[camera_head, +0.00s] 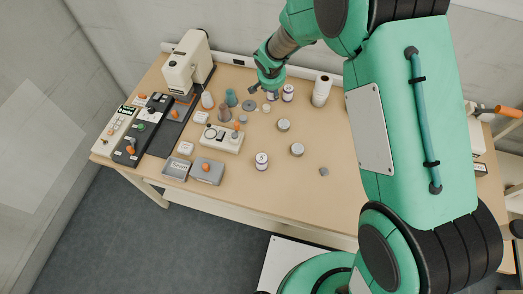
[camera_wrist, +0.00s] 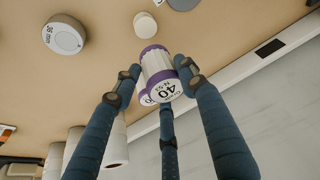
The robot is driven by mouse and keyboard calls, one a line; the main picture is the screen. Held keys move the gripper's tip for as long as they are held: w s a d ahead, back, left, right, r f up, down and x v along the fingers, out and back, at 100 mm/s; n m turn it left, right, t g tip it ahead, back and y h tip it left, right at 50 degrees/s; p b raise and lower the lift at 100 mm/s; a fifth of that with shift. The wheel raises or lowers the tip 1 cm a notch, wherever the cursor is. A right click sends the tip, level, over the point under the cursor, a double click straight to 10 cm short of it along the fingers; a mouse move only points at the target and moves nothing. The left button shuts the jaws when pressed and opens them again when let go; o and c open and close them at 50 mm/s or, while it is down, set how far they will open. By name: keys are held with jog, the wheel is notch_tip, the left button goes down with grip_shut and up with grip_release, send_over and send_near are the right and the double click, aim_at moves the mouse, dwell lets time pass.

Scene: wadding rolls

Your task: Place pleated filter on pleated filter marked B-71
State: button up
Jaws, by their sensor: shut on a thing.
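My gripper (camera_wrist: 157,78) is shut on a pleated filter (camera_wrist: 158,62), a white ribbed cylinder with purple rims. Its end label, seen upside down, shows a large 40 and smaller characters that I cannot read surely. In the head view my gripper (camera_head: 264,89) is low over the table's back part, beside a small white cylinder with a dark band (camera_head: 288,92). A similar upright cylinder (camera_head: 262,161) stands near the front middle. No B-71 mark is legible.
White rolls (camera_head: 321,90) stand to the right of my gripper. Round tins (camera_head: 283,125) stand in the middle of the table (camera_head: 320,205). The front right is mostly clear.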

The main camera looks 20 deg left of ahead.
jog(key=s+d+r+p, duration=0.1)
jog(key=s+d+p, duration=0.15)
jog(key=d, duration=0.95)
jog(key=s+d+r+p, duration=0.1)
jog(key=s+d+p, duration=0.15)
jog(key=d, duration=1.05)
jog(key=s+d+p, duration=0.2)
jog(key=d+p, duration=0.1)
jog(key=d, duration=0.9)
jog(key=s+a+r+n+y+p, duration=0.2)
jog(key=s+a+n+p, duration=0.3)
jog(key=s+a, duration=0.9)
jog(key=s+a+r+n+g+y+p, duration=0.1)
jog(key=s+a+n, duration=0.3)
jog(key=s, duration=0.6)
jog(key=s+a+r+n+g+p, duration=0.2)
jog(key=s+a+n, duration=0.3)
jog(key=s, duration=0.6)
jog(key=shift+g+y, duration=0.3)
jog(key=shift+y, duration=0.1)
jog(key=shift+w, duration=0.1)
